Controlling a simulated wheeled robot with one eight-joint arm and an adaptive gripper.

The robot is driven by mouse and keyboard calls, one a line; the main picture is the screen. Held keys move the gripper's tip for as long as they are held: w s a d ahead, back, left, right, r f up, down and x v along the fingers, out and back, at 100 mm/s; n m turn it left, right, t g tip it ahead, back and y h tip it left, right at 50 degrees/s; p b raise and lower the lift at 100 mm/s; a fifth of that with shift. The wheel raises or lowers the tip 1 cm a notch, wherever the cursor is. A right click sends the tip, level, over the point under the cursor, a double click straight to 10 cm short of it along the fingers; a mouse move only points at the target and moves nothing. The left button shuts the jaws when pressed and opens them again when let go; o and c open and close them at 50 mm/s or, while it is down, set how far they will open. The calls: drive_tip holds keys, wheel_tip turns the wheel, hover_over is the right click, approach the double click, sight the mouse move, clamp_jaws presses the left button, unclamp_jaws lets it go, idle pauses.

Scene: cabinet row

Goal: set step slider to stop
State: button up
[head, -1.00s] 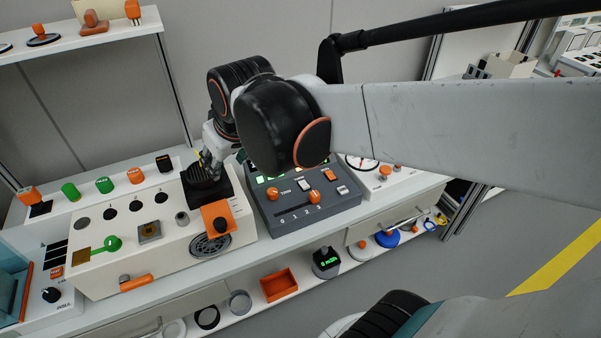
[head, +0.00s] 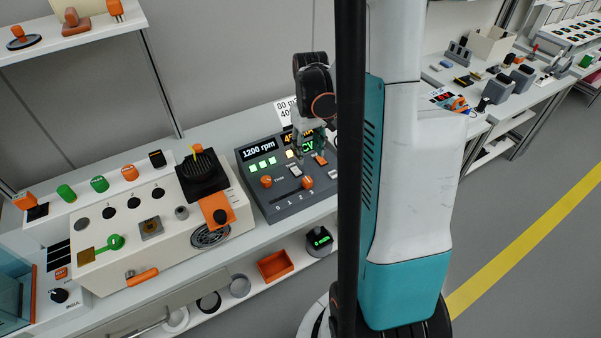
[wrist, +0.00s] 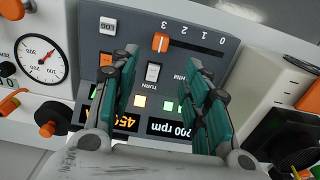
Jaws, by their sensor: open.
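The step slider is an orange knob (head: 308,182) on a grey control panel (head: 293,205). It sits at the 3 end of a slot marked 0 to 3; no stop label is readable. In the wrist view the slider knob (wrist: 160,42) shows upside down, ahead of my fingertips and apart from them. My gripper (wrist: 165,85) is open and empty, its teal fingers spread over the panel's displays and buttons. In the head view my gripper (head: 303,148) hangs over the panel's far part, beyond the slider.
A white rocker switch (wrist: 153,72) lies between the fingers. An orange trim knob (head: 266,181) is left of the slider. A round gauge (wrist: 41,60) stands beside the panel. A beige box (head: 120,240) with a black joystick block (head: 200,178) adjoins the panel's left side.

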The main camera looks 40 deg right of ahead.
sight(307, 179)
wheel_tip(307, 179, down, 13)
drive_tip(key=b, duration=0.4)
drive_tip(key=shift+f, duration=0.2)
drive_tip(key=shift+a, duration=0.1)
clamp_jaws()
